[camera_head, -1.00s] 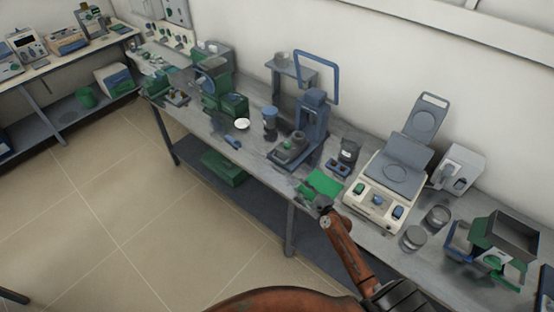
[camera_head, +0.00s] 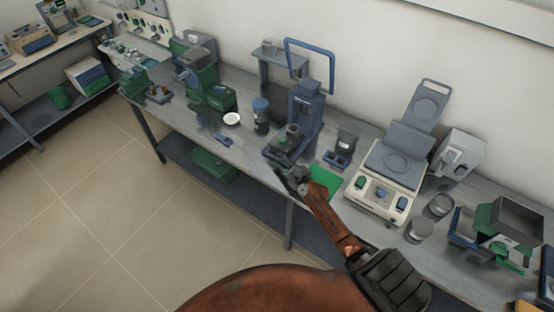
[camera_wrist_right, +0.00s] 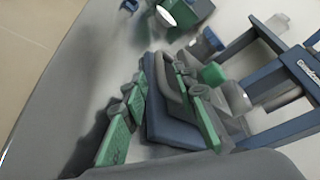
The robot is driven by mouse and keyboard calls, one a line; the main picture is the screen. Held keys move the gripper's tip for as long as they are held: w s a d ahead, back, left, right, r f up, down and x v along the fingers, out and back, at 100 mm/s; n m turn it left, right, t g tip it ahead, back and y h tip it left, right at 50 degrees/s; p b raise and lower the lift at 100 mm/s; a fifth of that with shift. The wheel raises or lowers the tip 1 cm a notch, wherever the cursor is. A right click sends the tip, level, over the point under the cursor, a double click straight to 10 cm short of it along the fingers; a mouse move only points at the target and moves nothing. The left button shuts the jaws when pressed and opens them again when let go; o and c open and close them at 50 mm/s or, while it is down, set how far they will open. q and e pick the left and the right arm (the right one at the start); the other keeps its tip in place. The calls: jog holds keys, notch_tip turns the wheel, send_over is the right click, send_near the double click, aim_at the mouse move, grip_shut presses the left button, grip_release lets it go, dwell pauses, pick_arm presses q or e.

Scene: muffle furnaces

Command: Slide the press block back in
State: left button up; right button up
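The blue press (camera_head: 305,118) stands on the bench in the middle of the head view. The press block (camera_head: 287,142), grey on a blue base, sits at the press's front; it also shows in the right wrist view as a grey loop-shaped part (camera_wrist_right: 168,88) above a blue plate (camera_wrist_right: 168,130). My right gripper (camera_head: 288,174) is at the bench's front edge, just in front of the block. In the right wrist view its green-padded fingers (camera_wrist_right: 160,72) are apart, one on each side of the grey part; whether they touch it is unclear. My left gripper is out of view.
A green mat (camera_head: 325,181) lies right of my gripper, with a cream scale-like device (camera_head: 382,190) beyond it. A blue-lidded jar (camera_head: 261,115) and a white dish (camera_head: 232,119) stand left of the press.

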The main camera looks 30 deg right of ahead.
jog(key=shift+w+f, duration=0.2)
jog(key=shift+w, duration=0.9)
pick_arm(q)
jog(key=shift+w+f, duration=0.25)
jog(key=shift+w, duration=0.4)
pick_arm(e)
grip_shut()
